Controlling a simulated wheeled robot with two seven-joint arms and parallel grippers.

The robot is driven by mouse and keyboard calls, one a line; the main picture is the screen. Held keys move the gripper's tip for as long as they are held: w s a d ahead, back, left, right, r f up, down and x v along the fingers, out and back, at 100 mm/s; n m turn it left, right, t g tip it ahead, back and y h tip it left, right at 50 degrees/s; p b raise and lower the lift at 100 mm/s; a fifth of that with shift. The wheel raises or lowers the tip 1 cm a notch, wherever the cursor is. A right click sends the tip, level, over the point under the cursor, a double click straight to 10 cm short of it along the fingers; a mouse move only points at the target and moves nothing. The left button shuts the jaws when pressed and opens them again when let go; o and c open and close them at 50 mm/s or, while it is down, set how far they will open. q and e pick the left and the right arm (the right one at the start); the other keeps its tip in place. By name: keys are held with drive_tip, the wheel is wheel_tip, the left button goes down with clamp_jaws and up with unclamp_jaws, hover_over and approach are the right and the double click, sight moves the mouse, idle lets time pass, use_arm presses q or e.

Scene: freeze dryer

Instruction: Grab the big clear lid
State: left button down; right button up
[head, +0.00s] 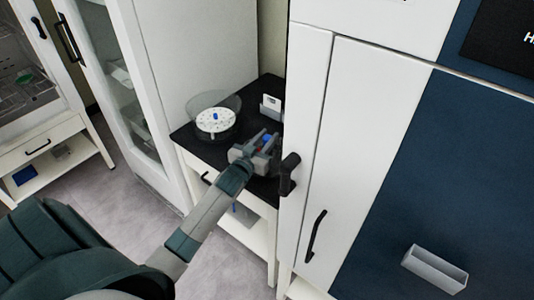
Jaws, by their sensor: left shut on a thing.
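A big clear round piece (232,102), bowl-like or lid-like, is on the black top of a small white table. A white disc (208,124) with dark marks and a blue knob (215,116) shows in it or under it; I cannot tell which. My left gripper (268,142) is over the table's front right part, to the right of the clear piece's visible rim. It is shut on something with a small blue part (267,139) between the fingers. The fingers hide most of it, and I cannot tell whether it belongs to a clear lid. My right gripper is out of view.
A small white box (271,106) stands at the black tabletop's (187,137) back right. A tall white cabinet (308,130) with black handles stands close on the right of my left gripper. A glass-door cabinet (125,85) stands on the left. Grey floor (110,195) is open in front.

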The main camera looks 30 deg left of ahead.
use_arm(q)
drive_tip(key=shift+f, duration=0.1)
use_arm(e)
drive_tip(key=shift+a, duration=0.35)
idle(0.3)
